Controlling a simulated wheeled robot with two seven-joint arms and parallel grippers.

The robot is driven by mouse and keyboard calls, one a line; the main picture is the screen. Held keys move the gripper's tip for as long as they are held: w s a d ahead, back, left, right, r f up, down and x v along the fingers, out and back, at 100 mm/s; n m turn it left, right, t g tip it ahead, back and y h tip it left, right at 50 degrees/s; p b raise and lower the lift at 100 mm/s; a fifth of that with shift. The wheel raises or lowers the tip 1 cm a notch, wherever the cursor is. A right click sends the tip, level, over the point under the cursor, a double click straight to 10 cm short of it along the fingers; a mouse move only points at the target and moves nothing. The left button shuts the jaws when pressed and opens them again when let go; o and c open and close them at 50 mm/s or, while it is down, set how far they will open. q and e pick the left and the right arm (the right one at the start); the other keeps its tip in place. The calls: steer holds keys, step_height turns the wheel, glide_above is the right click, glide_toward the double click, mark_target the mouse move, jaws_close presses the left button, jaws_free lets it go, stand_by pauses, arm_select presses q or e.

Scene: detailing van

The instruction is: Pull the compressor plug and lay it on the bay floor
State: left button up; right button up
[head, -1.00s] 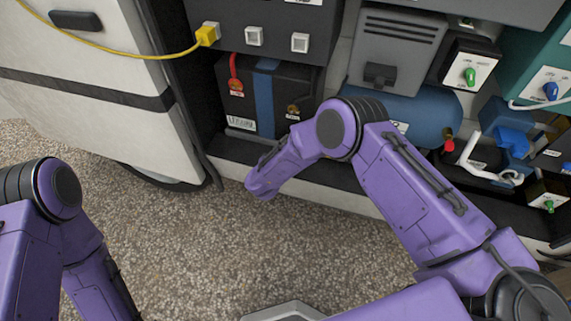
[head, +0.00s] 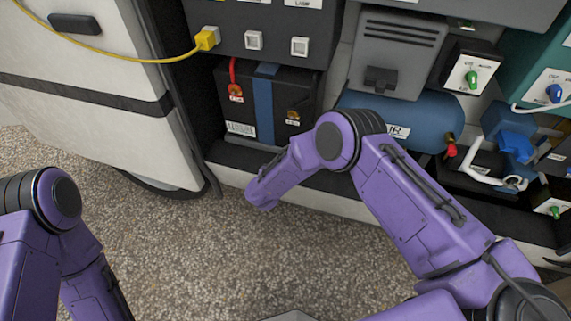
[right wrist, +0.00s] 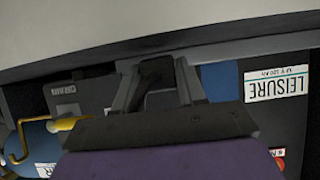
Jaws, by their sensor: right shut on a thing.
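In the right wrist view my right gripper (right wrist: 155,88) is shut on a dark piece (right wrist: 154,72) between its two fingers. Most of this piece is hidden, and I cannot tell for sure that it is the compressor plug. In the head view my right forearm reaches down to the left, low in front of the van's sill, and its gripper is hidden. The blue compressor tank (head: 425,118) lies on the shelf right of that arm. The speckled floor (head: 215,250) is bare below. Only part of my left arm shows, without its gripper.
A yellow plug (head: 207,39) with a yellow cable sits in a dark panel beside two white sockets (head: 254,40). Below is the black battery (head: 240,112) with a blue strap. Its LEISURE label (right wrist: 276,85) shows in the wrist view. The van's sill (head: 315,198) edges the floor.

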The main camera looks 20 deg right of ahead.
steer(key=shift+f, duration=0.45)
steer(key=o, duration=1.2)
steer(key=shift+c, duration=0.2)
steer(key=p+v, duration=0.1)
steer(key=v, duration=0.9)
steer(key=shift+s+r, duration=0.2)
steer(key=shift+a, duration=0.1)
